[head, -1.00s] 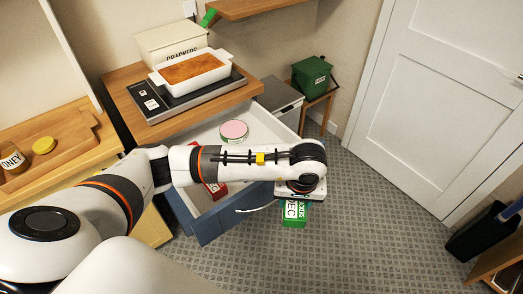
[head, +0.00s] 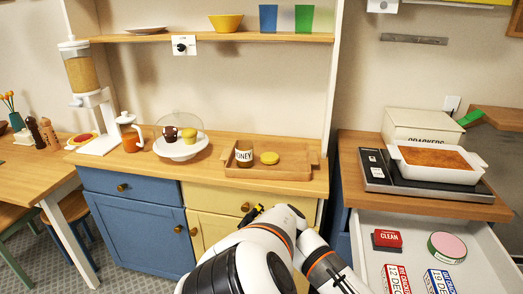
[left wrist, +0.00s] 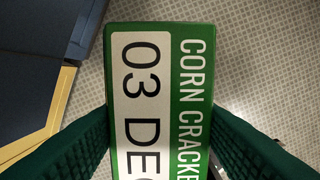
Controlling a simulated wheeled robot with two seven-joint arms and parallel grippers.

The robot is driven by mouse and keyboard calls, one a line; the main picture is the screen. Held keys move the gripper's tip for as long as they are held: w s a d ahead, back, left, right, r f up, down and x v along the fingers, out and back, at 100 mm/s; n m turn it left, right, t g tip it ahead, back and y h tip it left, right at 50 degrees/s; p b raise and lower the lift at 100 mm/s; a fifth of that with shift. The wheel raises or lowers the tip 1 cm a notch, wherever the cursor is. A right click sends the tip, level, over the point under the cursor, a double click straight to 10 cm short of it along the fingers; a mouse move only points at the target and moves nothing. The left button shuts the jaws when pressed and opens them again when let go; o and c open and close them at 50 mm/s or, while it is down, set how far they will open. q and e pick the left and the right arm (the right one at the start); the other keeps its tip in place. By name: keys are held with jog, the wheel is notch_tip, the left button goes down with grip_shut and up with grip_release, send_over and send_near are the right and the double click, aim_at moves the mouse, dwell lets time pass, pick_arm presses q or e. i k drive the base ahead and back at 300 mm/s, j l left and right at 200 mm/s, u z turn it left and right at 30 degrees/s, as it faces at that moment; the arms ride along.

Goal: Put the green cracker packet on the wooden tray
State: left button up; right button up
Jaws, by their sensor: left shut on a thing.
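The green cracker packet (left wrist: 188,60) fills the middle of the left wrist view, with its label reading "CORN CRACKE" and "03 DEC". My left gripper (left wrist: 160,125) is shut on it, one dark green finger on each side. Below it are the grey floor and blue and yellow cabinet edges. The wooden tray (head: 272,175) lies on the counter beyond my arm. On it are a honey jar (head: 244,155) and a yellow round item (head: 269,158). My right gripper is not in view.
An open white drawer (head: 415,240) at the right holds several packets and a pink-topped tin (head: 447,247). A glass-domed cake stand (head: 181,150) stands left of the tray. A shelf (head: 210,37) runs above. The tray's right part is clear.

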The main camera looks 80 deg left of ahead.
aim_at(291, 159)
jog(key=k+j, duration=0.15)
jog(key=j, duration=0.2)
jog(key=k+j, duration=0.15)
jog(key=j, duration=0.15)
jog(key=k+j+u, duration=0.1)
jog(key=j, duration=0.25)
jog(key=k+j, duration=0.15)
jog(key=j, duration=0.2)
